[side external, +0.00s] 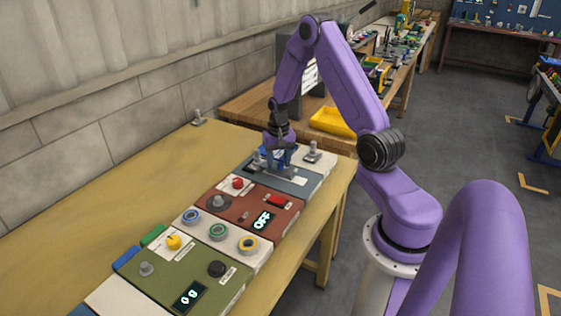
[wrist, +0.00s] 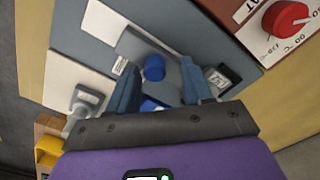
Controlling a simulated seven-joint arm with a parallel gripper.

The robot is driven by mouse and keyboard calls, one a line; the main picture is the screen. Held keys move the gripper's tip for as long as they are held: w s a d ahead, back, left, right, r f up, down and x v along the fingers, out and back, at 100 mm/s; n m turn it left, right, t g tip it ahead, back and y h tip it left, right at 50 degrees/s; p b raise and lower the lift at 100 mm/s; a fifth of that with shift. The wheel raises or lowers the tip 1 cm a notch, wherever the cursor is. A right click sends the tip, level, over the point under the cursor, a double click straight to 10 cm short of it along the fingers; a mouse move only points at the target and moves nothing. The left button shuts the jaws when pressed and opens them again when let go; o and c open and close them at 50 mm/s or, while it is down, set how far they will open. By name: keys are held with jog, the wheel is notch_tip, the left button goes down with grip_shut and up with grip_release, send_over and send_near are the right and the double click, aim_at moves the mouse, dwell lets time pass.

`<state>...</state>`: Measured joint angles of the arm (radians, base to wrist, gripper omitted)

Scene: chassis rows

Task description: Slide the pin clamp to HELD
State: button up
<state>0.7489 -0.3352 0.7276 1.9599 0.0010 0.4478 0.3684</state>
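Another blue piece (wrist: 150,105) shows nearer, partly hidden by my gripper. My gripper (wrist: 158,78) is low over the panel, its two blue fingers apart on either side of the blue parts, with gaps visible. In the side view my gripper (side external: 277,158) hides most of the clamp.
A dark labelled block (wrist: 222,76) stands right of the fingers. A grey post on a white plate (side external: 312,151) stands beside the panel. The red-brown module (side external: 256,213) with a red knob (side external: 238,182) adjoins it.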

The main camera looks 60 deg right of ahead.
aim_at(279, 163)
jog(key=shift+s+r, duration=0.1)
notch_tip(279, 163, up, 17)
dwell(0.8)
jog(key=shift+r, duration=0.1)
jog(key=s+a+r+n, duration=0.1)
jog(key=s+a+n, duration=0.3)
jog(key=a, duration=0.7)
jog(key=s+a+r+n, duration=0.1)
jog(key=s+a+n, duration=0.1)
jog(key=a+n, duration=0.6)
jog(key=s+a+n, duration=0.4)
jog(key=s+a, duration=0.1)
jog(key=s, duration=0.5)
jog(key=s+a+f+n, duration=0.1)
jog(key=s+a+n, duration=0.3)
jog(key=s, duration=0.6)
jog(key=shift+a+f+n, duration=0.25)
jog(key=shift+a+n, duration=0.1)
jog(key=shift+n, duration=0.45)
